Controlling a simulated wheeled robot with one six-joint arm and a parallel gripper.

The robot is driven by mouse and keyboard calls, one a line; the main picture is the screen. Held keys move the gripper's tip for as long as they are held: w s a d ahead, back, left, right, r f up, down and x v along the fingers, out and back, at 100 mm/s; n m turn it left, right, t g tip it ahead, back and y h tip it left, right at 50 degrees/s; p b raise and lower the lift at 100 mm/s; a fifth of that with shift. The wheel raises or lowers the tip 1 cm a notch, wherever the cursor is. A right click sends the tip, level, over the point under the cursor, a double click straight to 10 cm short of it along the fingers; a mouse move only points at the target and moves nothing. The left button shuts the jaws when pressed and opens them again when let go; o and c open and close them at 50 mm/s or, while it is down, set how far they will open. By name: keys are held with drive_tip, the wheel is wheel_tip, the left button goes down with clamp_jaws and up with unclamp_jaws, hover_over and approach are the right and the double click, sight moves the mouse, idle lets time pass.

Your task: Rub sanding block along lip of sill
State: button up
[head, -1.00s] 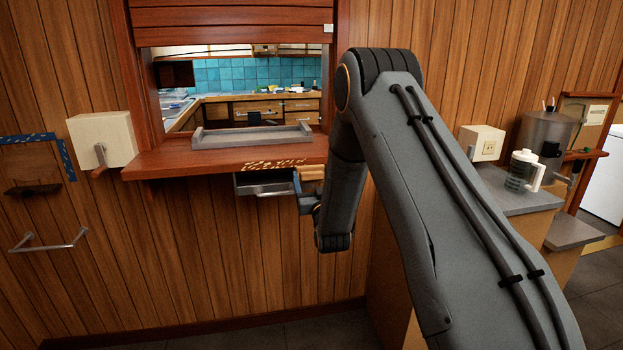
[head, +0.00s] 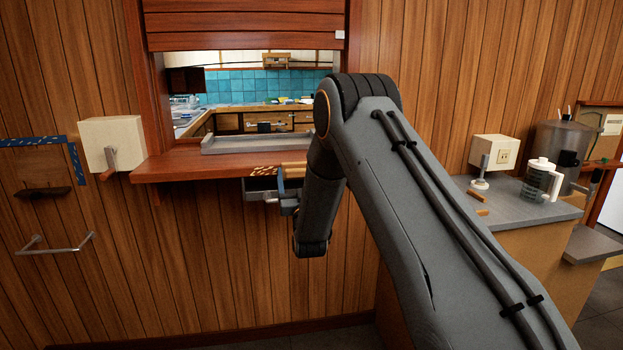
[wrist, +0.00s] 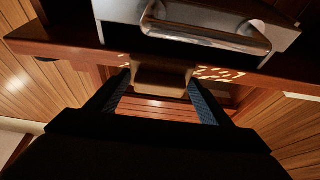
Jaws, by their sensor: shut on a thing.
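The wooden sill (head: 190,170) juts from the wall under the hatch opening. Pale splintery marks (head: 266,170) lie along its front lip; in the wrist view most marks (wrist: 217,73) are right of the block, with a few at its left. My gripper (head: 286,190) is at the lip, toward the sill's right end. Its fingers (wrist: 160,88) are shut on the tan sanding block (head: 293,171), which also shows in the wrist view (wrist: 160,82). The block appears to be against the lip; its contact face is hidden. My arm covers the sill's far right end.
A grey tray (head: 255,143) sits on the sill. A cream box (head: 112,143) is at left. A clear jug (head: 541,180) stands on the right counter.

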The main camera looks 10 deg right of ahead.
drive_tip(key=a+b, duration=0.3)
drive_tip(key=a, duration=1.1)
drive_tip(key=shift+a, duration=0.35)
drive_tip(key=o, duration=1.2)
drive_tip(key=shift+c, duration=0.2)
drive_tip(key=c, duration=1)
